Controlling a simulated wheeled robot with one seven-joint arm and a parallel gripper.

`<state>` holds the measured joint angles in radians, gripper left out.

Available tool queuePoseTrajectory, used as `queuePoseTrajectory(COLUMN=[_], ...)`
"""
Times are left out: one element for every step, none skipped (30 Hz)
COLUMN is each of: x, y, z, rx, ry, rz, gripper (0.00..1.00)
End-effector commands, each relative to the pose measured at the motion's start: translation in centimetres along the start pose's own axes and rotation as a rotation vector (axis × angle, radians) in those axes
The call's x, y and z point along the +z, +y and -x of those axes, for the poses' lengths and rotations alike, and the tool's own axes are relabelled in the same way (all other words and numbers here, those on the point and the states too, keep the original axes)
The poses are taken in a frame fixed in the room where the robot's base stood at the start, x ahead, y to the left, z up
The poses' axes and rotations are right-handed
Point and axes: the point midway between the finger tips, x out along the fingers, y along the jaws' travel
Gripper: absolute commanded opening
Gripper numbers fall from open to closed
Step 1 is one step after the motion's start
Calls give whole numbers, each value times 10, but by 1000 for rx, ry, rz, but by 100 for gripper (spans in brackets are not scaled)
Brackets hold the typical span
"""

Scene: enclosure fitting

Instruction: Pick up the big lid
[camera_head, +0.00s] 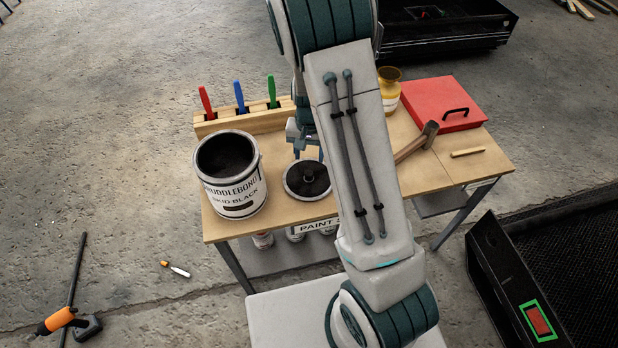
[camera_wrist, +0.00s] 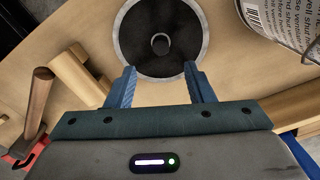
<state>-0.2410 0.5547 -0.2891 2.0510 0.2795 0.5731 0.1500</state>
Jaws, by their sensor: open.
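The big lid (camera_head: 300,190) is a round dark disc with a pale rim and a small knob at its centre. It lies on the wooden workbench, just right of the big paint can. In the wrist view the lid (camera_wrist: 161,62) shows at the top, its knob near the middle. My gripper (camera_wrist: 161,78) is open and empty, its two blue fingers pointing at the lid's near edge with the knob lined up between them. In the head view my gripper (camera_head: 306,152) is above the bench behind the lid, partly hidden by my arm. Whether the fingers touch the lid I cannot tell.
The open paint can (camera_head: 236,196) with black contents stands close left of the lid. A rack (camera_head: 240,118) with red, blue and green handled tools is behind. A hammer (camera_head: 415,143), a red box (camera_head: 440,104) and a yellow jar (camera_head: 388,90) are to the right.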

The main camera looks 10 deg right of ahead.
Motion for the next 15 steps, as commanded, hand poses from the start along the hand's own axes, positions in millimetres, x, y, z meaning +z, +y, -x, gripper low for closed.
queuePoseTrajectory(x=[0,0,0,0,0,0,0,0,0,0,1,1,1,2,2], y=[0,0,0,0,0,0,0,0,0,0,0,0,0,0,0], z=[-9,-13,-17,-20,-22,-24,-25,-26,-28,-30,-32,-36,-39,-44,-49], rx=[2,1,1,1,1,0,0,0,0,0,0,1,1,1,2], ry=[-3,-3,-2,-2,-1,-1,-1,-1,-1,-1,-1,-3,-3,-3,-3], rz=[0,0,-1,-1,-1,0,0,1,1,1,1,0,-1,-1,0], gripper=[48,48,48,48,48,48,48,48,48,48,48,48,48,48,48])
